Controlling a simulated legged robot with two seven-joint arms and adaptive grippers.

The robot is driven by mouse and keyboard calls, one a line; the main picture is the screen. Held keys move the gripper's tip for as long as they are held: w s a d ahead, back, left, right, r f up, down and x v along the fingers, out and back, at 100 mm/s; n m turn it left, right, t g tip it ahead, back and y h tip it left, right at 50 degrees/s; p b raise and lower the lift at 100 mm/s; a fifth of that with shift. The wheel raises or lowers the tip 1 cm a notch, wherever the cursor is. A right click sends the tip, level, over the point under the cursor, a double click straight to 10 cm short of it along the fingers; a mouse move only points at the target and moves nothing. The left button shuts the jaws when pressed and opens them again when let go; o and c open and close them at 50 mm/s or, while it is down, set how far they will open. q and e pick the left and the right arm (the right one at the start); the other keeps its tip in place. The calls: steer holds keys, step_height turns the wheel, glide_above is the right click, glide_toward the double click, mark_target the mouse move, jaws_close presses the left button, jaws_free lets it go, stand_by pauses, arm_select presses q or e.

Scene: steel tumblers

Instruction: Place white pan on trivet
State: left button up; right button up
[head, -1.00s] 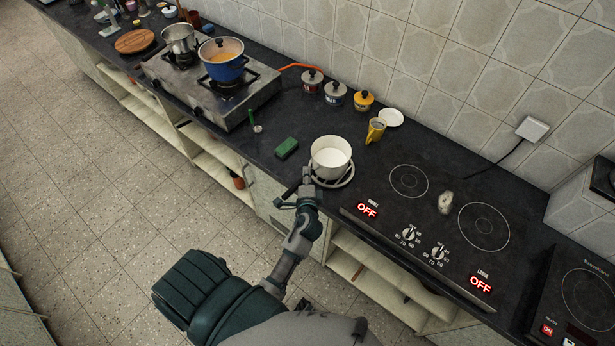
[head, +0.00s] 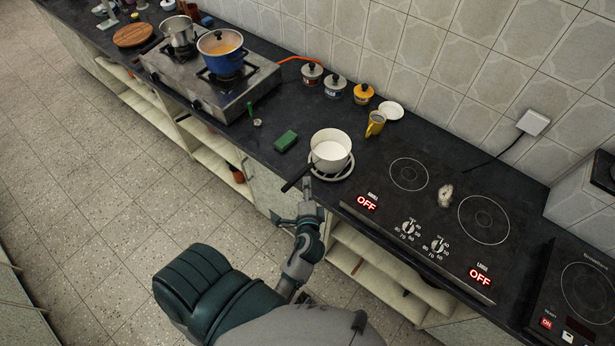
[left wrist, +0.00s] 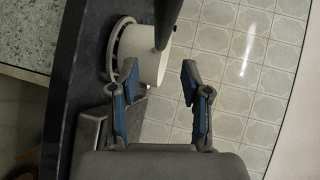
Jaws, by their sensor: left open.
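The white pan (head: 331,146) stands upright on the round light trivet (head: 345,173) near the counter's front edge. Its dark handle (head: 296,178) points to the front left, out over the edge. My left gripper (head: 309,183) is just in front of the pan, beside the handle and apart from it. In the left wrist view, the gripper (left wrist: 160,86) has its fingers spread with nothing between them. The white pan (left wrist: 150,67) and the trivet ring (left wrist: 114,48) show beyond the fingertips, touching each other. My right gripper is not in view.
A green sponge (head: 286,141) lies left of the pan. A yellow mug (head: 375,123) and a white saucer (head: 391,110) stand behind it. A black cooktop (head: 430,215) is at right; a gas stove (head: 210,88) with a blue pot (head: 222,62) is at left.

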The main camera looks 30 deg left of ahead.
arm_select(q)
steer(key=s+d+f+g+h, duration=0.1)
steer(key=s+d+f+h, duration=0.3)
steer(key=f, duration=0.6)
steer(key=w+d+f+g+h, duration=0.1)
steer(key=d+f, duration=0.5)
steer(key=f, duration=0.4)
steer(key=s+d+f+n+g+h, duration=0.15)
steer(key=s+f, duration=0.25)
steer(key=f, duration=0.4)
steer(key=s+d+f+m+g+h, duration=0.1)
steer(key=s+d+f+g, duration=0.1)
steer(key=s+f, duration=0.5)
steer(key=s+a+f+n+g, duration=0.3)
steer(key=s+f, duration=0.6)
steer(key=s, duration=0.3)
steer(key=s+a+f+n+g, duration=0.3)
steer(key=s+a+f, duration=0.3)
steer(key=s+f, duration=0.3)
steer(key=s+n+h, duration=0.1)
steer(key=s, duration=0.2)
steer(key=shift+s+a, duration=0.15)
steer(key=shift+a, duration=0.05)
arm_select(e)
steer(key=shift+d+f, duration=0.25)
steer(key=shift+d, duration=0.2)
arm_select(q)
steer(key=shift+d+n, duration=0.1)
steer(key=shift+n, duration=0.15)
